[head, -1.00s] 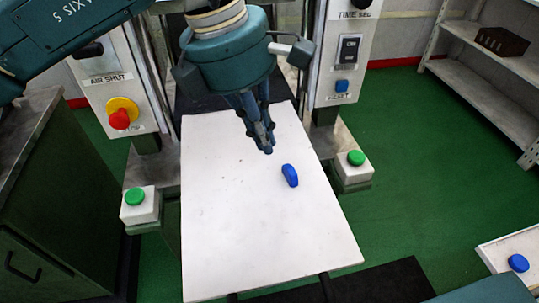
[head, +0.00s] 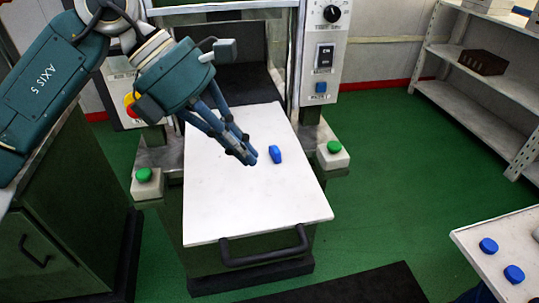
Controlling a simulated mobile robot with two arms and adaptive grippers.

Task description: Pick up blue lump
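A small blue lump (head: 275,154) stands on the white board (head: 270,205), right of the board's middle. My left gripper (head: 250,157) reaches in from the upper left, above the board. Its fingertips point down and right, just left of the lump, with a narrow strip of white between. The fingers converge and their tips look together, with nothing between them. More blue lumps (head: 514,274) lie on a white-topped table at the lower right. My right gripper is out of view.
Green push buttons on white boxes flank the board at left (head: 144,176) and right (head: 334,148). A black handle (head: 264,247) runs along the board's front. The machine's control panel (head: 325,55) rises behind. Green floor is clear between board and the right table (head: 470,236).

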